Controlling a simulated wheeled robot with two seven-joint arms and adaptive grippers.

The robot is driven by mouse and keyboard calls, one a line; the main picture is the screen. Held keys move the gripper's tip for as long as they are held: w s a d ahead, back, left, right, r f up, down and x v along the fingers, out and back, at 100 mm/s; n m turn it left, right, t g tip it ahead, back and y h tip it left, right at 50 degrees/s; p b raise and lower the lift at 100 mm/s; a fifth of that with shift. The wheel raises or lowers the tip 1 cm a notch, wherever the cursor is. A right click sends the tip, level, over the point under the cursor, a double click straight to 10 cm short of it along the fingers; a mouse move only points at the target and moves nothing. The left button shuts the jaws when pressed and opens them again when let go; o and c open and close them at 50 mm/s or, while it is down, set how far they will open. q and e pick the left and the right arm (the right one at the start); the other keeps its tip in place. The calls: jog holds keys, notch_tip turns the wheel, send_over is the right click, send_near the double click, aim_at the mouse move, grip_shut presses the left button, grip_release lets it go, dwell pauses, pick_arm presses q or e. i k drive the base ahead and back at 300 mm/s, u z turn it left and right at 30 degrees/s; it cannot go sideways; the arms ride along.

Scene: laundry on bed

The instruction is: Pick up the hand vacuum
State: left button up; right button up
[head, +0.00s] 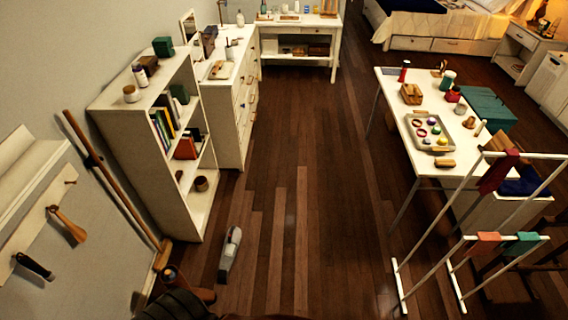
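The hand vacuum (230,254) appears to be the light grey and dark object lying on the wooden floor, in the lower left-middle of the head view. It is slim and lies lengthwise, its narrower end towards the bottom of the picture. It lies just right of the white bookshelf's near end, and nothing touches it. I cannot make out either gripper in the head view.
A white bookshelf (112,115) stands at the left wall, with a broom (115,188) leaning beside it. A white table (394,78) stands at right, with a white drying rack (405,263) nearer. The floor (300,150) between is clear. Dark shapes at the bottom edge are unclear.

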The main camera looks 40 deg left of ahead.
aim_at(230, 248)
jog(key=u, duration=0.5)
jog(key=i, duration=1.4)
jog(key=u, duration=1.8)
jog(key=i, duration=0.85)
jog(key=u, duration=0.75)
